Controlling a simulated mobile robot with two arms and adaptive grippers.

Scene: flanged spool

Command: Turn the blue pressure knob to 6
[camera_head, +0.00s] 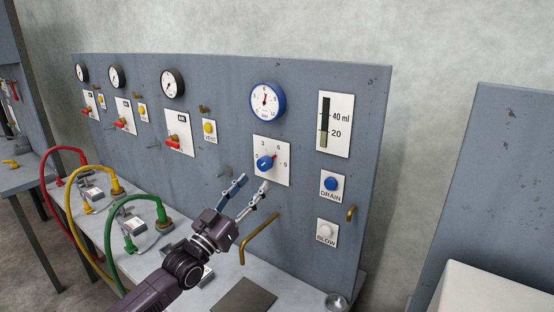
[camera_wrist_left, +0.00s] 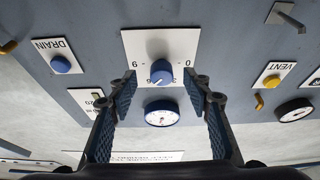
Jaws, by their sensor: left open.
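The blue pressure knob (camera_head: 264,163) sits on a white plate (camera_head: 283,172) with a number scale, on the upright grey panel. A small red mark shows at the knob's upper right, on the side toward the 6. My left gripper (camera_head: 252,184) is open and empty, with its fingertips just below and in front of the knob in the head view. In the left wrist view the scene is upside down, and the knob (camera_wrist_left: 161,72) shows between the two spread fingers, apparently not touched. The blue-rimmed gauge (camera_head: 267,100) is above the knob. My right gripper is not in view.
A bent brass pipe (camera_head: 262,238) sticks out below the plate. The DRAIN button (camera_head: 330,183), BLOW button (camera_head: 326,231) and level gauge (camera_head: 335,124) are to the right. The VENT button (camera_head: 209,128) and red-handled valves are to the left. Coloured hoses (camera_head: 106,235) arch over the bench.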

